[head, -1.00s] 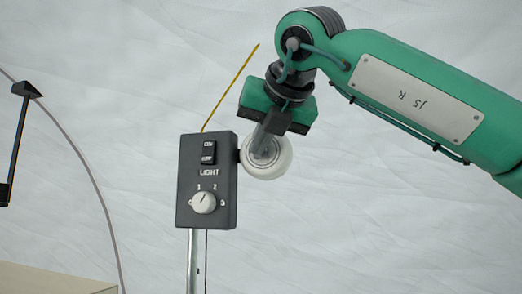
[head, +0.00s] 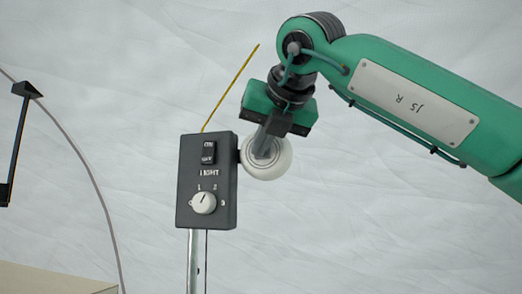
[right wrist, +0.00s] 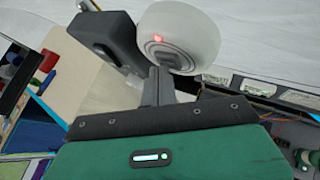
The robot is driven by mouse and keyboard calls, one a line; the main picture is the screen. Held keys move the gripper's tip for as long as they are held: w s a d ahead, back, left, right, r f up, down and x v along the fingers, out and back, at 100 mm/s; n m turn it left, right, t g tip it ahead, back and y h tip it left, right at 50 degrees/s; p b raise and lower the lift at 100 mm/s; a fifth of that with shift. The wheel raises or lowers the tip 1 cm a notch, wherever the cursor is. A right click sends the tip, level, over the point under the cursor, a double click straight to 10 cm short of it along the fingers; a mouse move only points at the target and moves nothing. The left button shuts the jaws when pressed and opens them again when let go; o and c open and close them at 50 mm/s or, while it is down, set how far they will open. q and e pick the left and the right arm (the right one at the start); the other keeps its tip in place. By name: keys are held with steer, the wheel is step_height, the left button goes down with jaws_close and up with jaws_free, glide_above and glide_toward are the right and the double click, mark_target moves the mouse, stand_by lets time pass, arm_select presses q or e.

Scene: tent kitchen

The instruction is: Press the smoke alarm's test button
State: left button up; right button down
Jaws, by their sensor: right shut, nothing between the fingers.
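The smoke alarm (head: 281,163) is a white round disc on the right side of the black light switch box in the head view. It also shows in the right wrist view (right wrist: 190,32), with a red glowing spot on its face. My right gripper (head: 263,154) is shut and empty, pointing down at the alarm, its fingertips in front of the disc's face. In the right wrist view the shut fingers (right wrist: 156,72) overlap the disc's lower edge. The test button cannot be made out behind the fingers, and contact cannot be told. My left gripper is not in view.
The black box (head: 183,188) marked LIGHT, with a rocker switch (head: 208,152) and a white knob (head: 204,203), stands on a metal pole (head: 193,262) close to the fingers. A thin yellow rod (head: 230,88) rises behind it. Pale tent cloth fills the background.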

steer(key=shift+s, duration=0.15)
steer(key=shift+s+a+b, duration=0.25)
steer(key=shift+s+b, duration=0.25)
steer(key=shift+s, duration=0.15)
steer(key=s, duration=0.1)
steer(key=s+a+b, duration=0.1)
steer(key=s, duration=0.1)
steer(key=s+b, duration=0.1)
steer(key=shift+s+a, duration=0.3)
steer(key=shift+s, duration=0.05)
steer(key=shift+f, duration=0.1)
stand_by(0.8)
